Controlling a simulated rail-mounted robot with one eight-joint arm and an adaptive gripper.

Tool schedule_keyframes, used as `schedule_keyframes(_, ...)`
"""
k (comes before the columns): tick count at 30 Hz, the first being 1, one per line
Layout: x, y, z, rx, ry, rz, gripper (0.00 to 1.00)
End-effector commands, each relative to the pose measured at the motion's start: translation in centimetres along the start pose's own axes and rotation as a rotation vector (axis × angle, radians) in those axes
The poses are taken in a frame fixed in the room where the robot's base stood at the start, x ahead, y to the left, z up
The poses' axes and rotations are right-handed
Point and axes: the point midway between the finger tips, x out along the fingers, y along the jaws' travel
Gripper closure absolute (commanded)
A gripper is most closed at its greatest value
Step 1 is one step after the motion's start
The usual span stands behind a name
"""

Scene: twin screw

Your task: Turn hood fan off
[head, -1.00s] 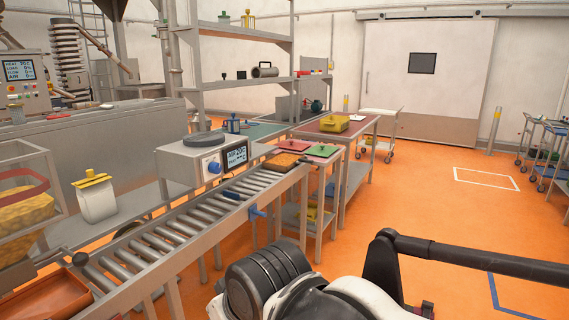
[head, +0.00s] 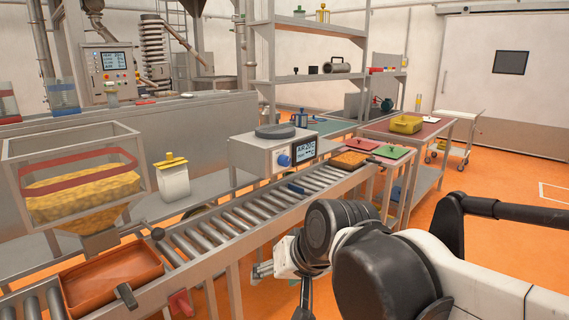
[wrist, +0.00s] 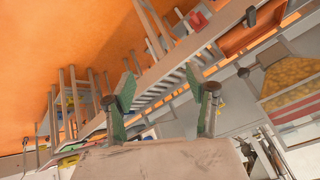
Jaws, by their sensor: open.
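I cannot pick out a hood fan or a switch marked for it. A grey box with a small screen and a blue knob (head: 284,160) stands behind the roller conveyor. A control panel (head: 110,65) with a screen and several buttons stands at the back left. My gripper (wrist: 166,97) is open and empty in the wrist view, its green-padded fingers apart over the conveyor and orange floor. In the head view my gripper (head: 263,270) is small, beside the front of the conveyor and away from both controls.
The roller conveyor (head: 240,215) runs across the middle, with an orange tray (head: 110,278) at its near end. A hopper of yellow pieces (head: 80,195) and a white container (head: 174,182) stand behind it. Shelves (head: 320,80) rise at the back.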

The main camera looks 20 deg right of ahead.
Motion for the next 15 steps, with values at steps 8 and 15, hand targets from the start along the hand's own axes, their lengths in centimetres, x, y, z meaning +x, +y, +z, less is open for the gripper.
schedule_keyframes(8, 2.8, -0.9, -8.7, 0.355, 0.006, -0.158, 0.48)
schedule_keyframes(15, 5.5, 0.2, -16.3, 0.650, 0.013, -0.308, 0.48)
